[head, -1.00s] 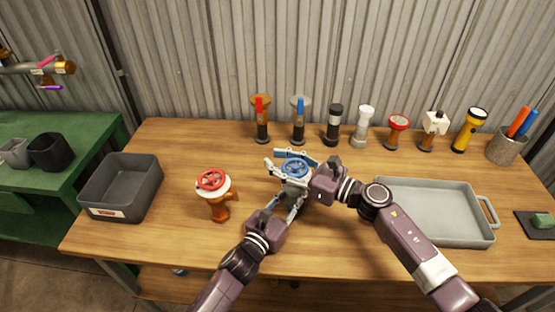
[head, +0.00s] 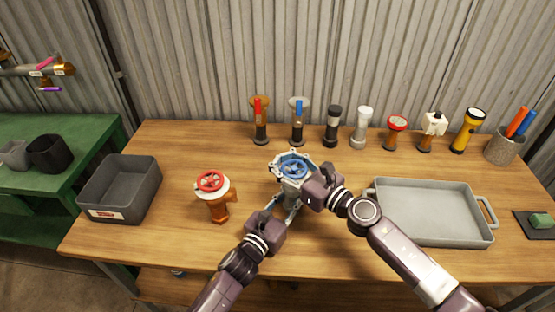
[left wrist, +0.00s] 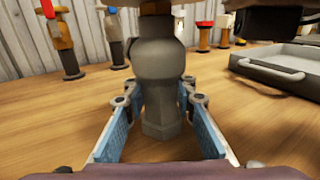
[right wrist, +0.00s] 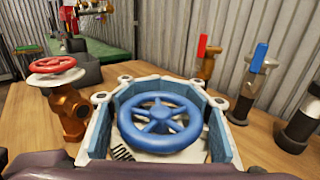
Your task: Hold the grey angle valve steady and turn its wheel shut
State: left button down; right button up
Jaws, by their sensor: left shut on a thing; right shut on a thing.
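The grey angle valve stands upright on the wooden table, its grey body (left wrist: 160,75) in the middle of the left wrist view. Its blue wheel (head: 292,167) faces up and also shows in the right wrist view (right wrist: 158,127). My left gripper (head: 284,206) is shut on the lower valve body, one blue-padded finger on each side. My right gripper (right wrist: 162,92) is shut on the blue wheel, its padded fingers wrapped around the rim. The right hand hides part of the valve's right side in the head view.
An orange valve with a red wheel (head: 211,182) stands close on the left. A dark grey bin (head: 122,190) is at far left and a grey tray (head: 430,238) at right. Several valves and flashlights, including a yellow flashlight (head: 467,130), line the back. The front table is clear.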

aim_at(292, 160)
jog(key=shift+w+d+r+m+t+h, duration=0.1)
jog(key=shift+w+r+m+t+h, duration=0.1)
jog(key=shift+m+t+h, duration=0.45)
jog(key=m+t+h, duration=0.1)
jog(key=d+m+t+h, duration=0.1)
jog(key=h, duration=0.1)
jog(key=m+t+h, duration=0.1)
jog(key=m+h, duration=0.1)
jog(key=shift+w+d+f, duration=0.25)
jog(key=shift+w, duration=0.1)
jog(key=shift+c, duration=0.4)
jog(key=shift+w+d+m+t+h, duration=0.1)
jog(key=shift+d+m+t+h, duration=0.3)
jog(key=shift+m+h, duration=0.5)
jog(key=shift+w+d+m+t+h, duration=0.1)
jog(key=shift+d+m+t+h, duration=0.25)
jog(key=shift+h, duration=0.9)
jog(key=o, duration=1.5)
jog(key=s, duration=0.4)
jog(key=s+d, duration=0.1)
jog(key=s, duration=0.7)
jog(key=shift+d, duration=0.3)
